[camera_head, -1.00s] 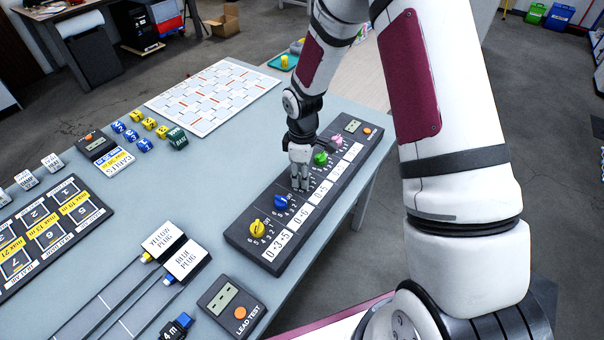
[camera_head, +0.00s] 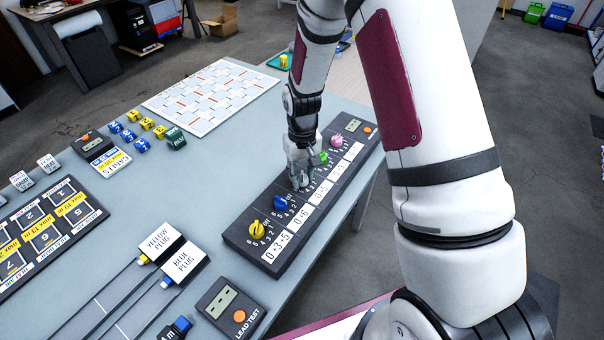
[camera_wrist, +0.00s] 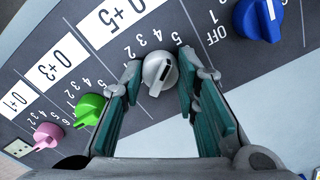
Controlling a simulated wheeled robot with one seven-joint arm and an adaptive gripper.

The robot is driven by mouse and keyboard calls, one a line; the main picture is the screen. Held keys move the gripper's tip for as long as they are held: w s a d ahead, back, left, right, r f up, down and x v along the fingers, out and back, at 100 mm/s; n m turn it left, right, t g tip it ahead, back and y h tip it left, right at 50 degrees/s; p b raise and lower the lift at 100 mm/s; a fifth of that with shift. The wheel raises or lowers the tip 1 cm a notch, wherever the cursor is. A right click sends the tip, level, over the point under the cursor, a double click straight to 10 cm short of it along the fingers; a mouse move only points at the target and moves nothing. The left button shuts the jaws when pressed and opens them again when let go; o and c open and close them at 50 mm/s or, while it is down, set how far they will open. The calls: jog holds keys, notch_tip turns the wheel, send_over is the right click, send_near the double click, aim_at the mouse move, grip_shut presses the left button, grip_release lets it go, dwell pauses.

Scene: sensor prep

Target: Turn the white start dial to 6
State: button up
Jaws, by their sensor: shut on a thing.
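The white dial (camera_wrist: 158,70) is a round light-grey knob with a dark line, on the dark control panel (camera_head: 238,228). In the wrist view it sits between the two fingertips of my gripper (camera_wrist: 161,78), which is shut on it. Numbers such as 5, 4, 3 and 2 show around its far side; a 6 cannot be made out there, and which number the line points at is unclear. In the head view my gripper (camera_head: 300,182) is low over the middle of the panel and hides most of the dial.
A blue dial (camera_wrist: 258,18) is on one side of the white dial, a green dial (camera_wrist: 90,108) and a pink dial (camera_wrist: 48,135) on the other. A yellow dial (camera_head: 257,229) is at the panel's near end. A lead tester (camera_head: 230,306) lies in front.

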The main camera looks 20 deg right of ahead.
aim_at(302, 175)
jog(key=m, duration=0.7)
dwell(0.6)
jog(key=o, duration=1.2)
jog(key=shift+c, duration=0.2)
notch_tip(302, 175, up, 12)
